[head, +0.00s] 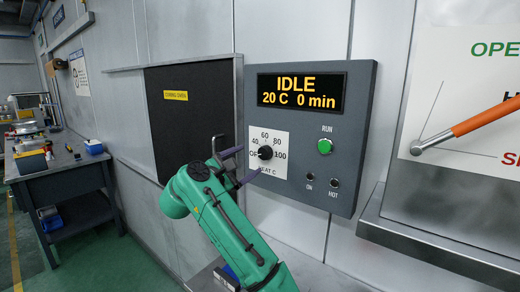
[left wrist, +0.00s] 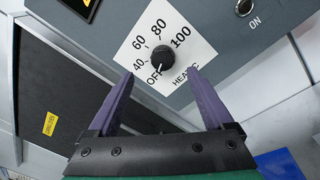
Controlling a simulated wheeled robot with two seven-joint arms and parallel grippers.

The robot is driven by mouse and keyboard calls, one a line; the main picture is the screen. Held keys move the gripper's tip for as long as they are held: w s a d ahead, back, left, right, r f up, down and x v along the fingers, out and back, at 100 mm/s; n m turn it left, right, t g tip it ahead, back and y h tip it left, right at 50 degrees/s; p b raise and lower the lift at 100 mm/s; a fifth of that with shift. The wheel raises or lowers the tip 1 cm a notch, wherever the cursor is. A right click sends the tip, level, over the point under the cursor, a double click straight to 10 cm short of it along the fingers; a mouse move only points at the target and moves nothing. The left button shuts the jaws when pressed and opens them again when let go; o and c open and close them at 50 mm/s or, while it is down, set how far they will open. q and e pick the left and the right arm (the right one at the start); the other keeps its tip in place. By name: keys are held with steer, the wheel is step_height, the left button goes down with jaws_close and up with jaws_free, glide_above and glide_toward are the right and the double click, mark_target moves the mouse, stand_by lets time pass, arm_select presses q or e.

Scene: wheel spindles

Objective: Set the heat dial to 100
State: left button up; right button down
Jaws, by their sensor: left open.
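The heat dial (head: 265,153) is a black round knob on a white scale plate (head: 281,140) marked OFF, 40, 60, 80 and 100. In the left wrist view the dial (left wrist: 163,58) has its white pointer mark turned towards OFF. My left gripper (head: 249,161) is open, its purple fingers pointing at the plate just left of the dial. In the left wrist view the gripper (left wrist: 160,74) has its fingertips apart on either side below the knob, with nothing between them. Whether they touch the plate I cannot tell. My right gripper is out of view.
The grey control panel (head: 350,190) has a display (head: 300,92) reading IDLE, 20 C, 0 min, and a green RUN button (head: 325,146). A dark oven door (head: 180,105) is left of it. An orange-handled lever (head: 480,118) is at right. A workbench (head: 60,165) stands far left.

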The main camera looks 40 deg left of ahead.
mark_target(264, 155)
arm_select(q)
steer(key=w, duration=0.2)
steer(key=w+p, duration=0.1)
steer(key=w, duration=0.1)
steer(key=w+a, duration=0.1)
steer(key=w, duration=0.1)
steer(key=shift+w+f, duration=0.1)
steer(key=shift+f, duration=0.2)
steer(key=shift+w+a+f+p, duration=0.1)
steer(key=shift+w+p, duration=0.15)
steer(key=shift+w, duration=0.4)
steer(key=shift+w+a+f+p, duration=0.1)
steer(key=shift+w+p, duration=0.15)
steer(key=shift+w, duration=0.35)
steer(key=shift+s+r, duration=0.2)
steer(key=c, duration=0.3)
steer(key=shift+w+f, duration=0.1)
steer(key=shift+w, duration=0.05)
jaws_close()
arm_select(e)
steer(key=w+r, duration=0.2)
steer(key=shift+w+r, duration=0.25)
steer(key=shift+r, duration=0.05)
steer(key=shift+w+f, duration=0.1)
